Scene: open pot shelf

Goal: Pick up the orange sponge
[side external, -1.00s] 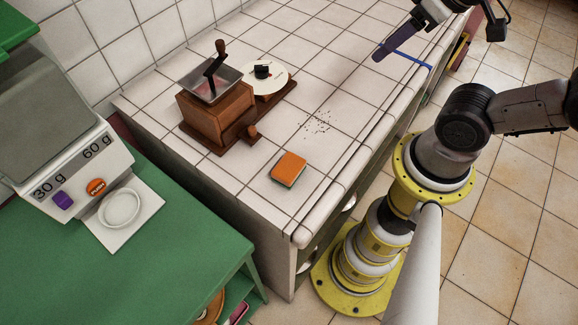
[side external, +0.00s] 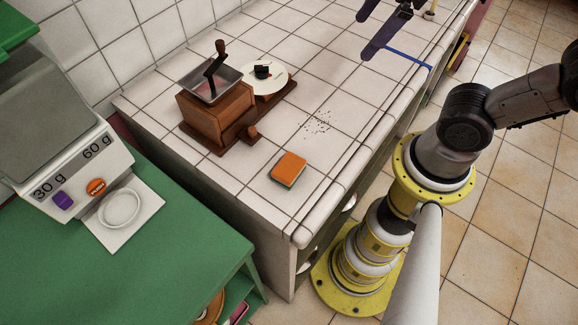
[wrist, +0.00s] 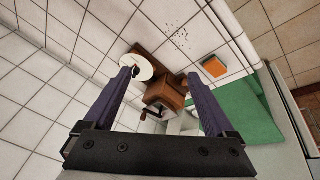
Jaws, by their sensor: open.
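The orange sponge (side external: 289,167) lies flat on the white tiled counter (side external: 240,174) near its front corner, with a thin darker layer under its orange top. In the wrist view the sponge (wrist: 214,67) shows small, beyond and to the right of the right finger. My gripper (side external: 372,27) is at the top of the side view, above the counter and well apart from the sponge. Its two dark purple fingers (wrist: 163,76) are spread, with nothing held between them.
A wooden coffee grinder (side external: 216,105) with a crank stands left of the sponge, a white round dish (side external: 279,80) beside it. Dark specks (side external: 318,123) lie on the tiles. A blue strip (side external: 408,59) lies near the edge. A scale (side external: 75,170) stands on a green table (side external: 150,270).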

